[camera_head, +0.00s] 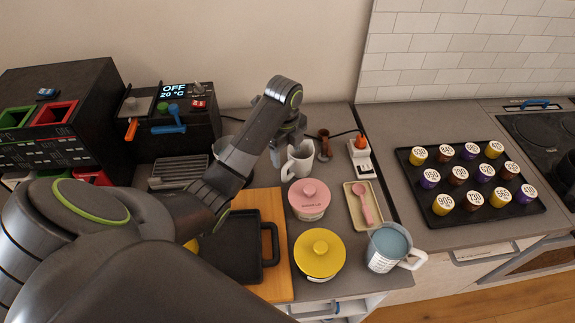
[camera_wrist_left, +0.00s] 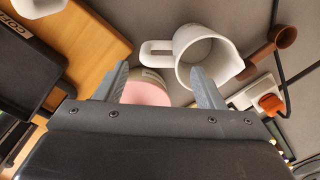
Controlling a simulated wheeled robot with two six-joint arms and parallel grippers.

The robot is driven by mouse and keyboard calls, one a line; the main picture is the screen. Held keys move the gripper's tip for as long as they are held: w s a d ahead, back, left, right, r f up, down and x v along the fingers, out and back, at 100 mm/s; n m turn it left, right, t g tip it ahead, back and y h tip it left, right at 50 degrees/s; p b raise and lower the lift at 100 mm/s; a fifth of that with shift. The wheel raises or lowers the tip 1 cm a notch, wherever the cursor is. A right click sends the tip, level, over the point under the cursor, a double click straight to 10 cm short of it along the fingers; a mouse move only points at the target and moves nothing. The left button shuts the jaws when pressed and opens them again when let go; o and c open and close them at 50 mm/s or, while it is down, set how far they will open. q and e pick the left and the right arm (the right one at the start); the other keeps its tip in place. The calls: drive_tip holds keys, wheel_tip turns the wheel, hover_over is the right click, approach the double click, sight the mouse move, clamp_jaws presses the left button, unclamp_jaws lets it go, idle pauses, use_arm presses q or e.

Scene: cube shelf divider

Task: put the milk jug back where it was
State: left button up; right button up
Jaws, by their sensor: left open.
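The white milk jug (camera_head: 298,161) stands upright and empty-looking on the grey counter, just right of the left arm's end. In the left wrist view the jug (camera_wrist_left: 207,58) is open at the top, with its loop handle pointing left. My left gripper (camera_wrist_left: 160,68) is open and empty; its fingers are spread, with the jug's handle just beyond the gap between the tips. In the head view the gripper (camera_head: 290,132) is above and behind the jug, partly hidden by its own wrist. I cannot tell whether a finger touches the jug. My right gripper is not in view.
A pink-lidded pot (camera_head: 309,196), a yellow-lidded pot (camera_head: 319,252), a spoon tray (camera_head: 352,208) and a blue-topped mug (camera_head: 389,247) stand nearby. A brown tool (camera_head: 324,146) and a white switch box (camera_head: 361,165) are right of the jug. A black pan (camera_head: 240,250) lies on a wooden board.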

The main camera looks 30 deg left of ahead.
use_arm(q)
drive_tip(key=shift+s+r+p, duration=0.1)
drive_tip(key=shift+r+p, duration=1)
drive_tip(key=shift+r, duration=0.6)
drive_tip(key=shift+f, duration=0.1)
